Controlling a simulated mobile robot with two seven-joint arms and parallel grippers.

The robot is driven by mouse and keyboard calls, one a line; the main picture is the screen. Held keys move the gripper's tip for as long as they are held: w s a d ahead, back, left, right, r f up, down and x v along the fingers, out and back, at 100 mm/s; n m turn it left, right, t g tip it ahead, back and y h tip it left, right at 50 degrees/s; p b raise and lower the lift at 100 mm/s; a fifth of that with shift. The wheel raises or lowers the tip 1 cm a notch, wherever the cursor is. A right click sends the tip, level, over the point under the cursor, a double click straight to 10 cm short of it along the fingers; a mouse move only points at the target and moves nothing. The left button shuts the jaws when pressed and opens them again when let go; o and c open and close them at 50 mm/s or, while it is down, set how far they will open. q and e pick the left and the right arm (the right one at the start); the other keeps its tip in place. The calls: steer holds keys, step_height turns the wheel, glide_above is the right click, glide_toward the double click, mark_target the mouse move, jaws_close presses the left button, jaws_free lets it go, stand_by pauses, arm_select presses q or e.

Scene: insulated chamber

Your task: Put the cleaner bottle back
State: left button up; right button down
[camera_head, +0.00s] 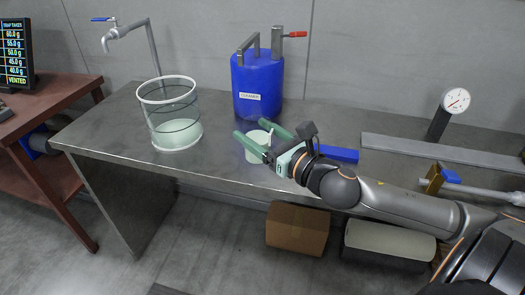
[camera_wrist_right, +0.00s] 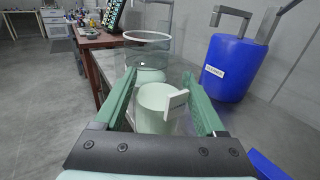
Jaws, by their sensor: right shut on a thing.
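The cleaner bottle (camera_head: 257,85) is a blue jug with a white CLEANER label, a grey handle and a red-levered tap. It stands upright at the back of the grey bench, against the wall. It also shows at the right of the wrist view (camera_wrist_right: 228,72). My right gripper (camera_head: 252,130) is in front of the bottle and apart from it. It is shut on a pale green cup (camera_head: 257,150), with one long green finger on each side. The cup and its handle show between the fingers in the right wrist view (camera_wrist_right: 154,105). My left gripper is not in view.
A blue block (camera_head: 339,154), a long grey bar (camera_head: 430,150) and a dial gauge (camera_head: 457,99) are to the right. A box (camera_head: 297,229) sits below the bench.

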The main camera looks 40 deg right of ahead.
steer(key=w+d+f, duration=0.2)
steer(key=f, duration=0.1)
steer(key=w+d+f+b, duration=0.1)
steer(key=w+f, duration=0.2)
steer(key=f, duration=0.1)
steer(key=w+d+f+b, duration=0.1)
steer(key=w+d+f, duration=0.1)
steer(key=w+f, duration=0.1)
steer(key=shift+w+d+f, duration=0.2)
steer(key=shift+d+f, duration=0.1)
steer(key=shift+f, duration=0.3)
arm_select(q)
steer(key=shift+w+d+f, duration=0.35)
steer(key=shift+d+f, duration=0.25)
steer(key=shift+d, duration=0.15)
arm_select(e)
steer(key=shift+f, duration=0.1)
steer(key=shift+f+b, duration=0.15)
steer(key=shift+b, duration=0.2)
jaws_free()
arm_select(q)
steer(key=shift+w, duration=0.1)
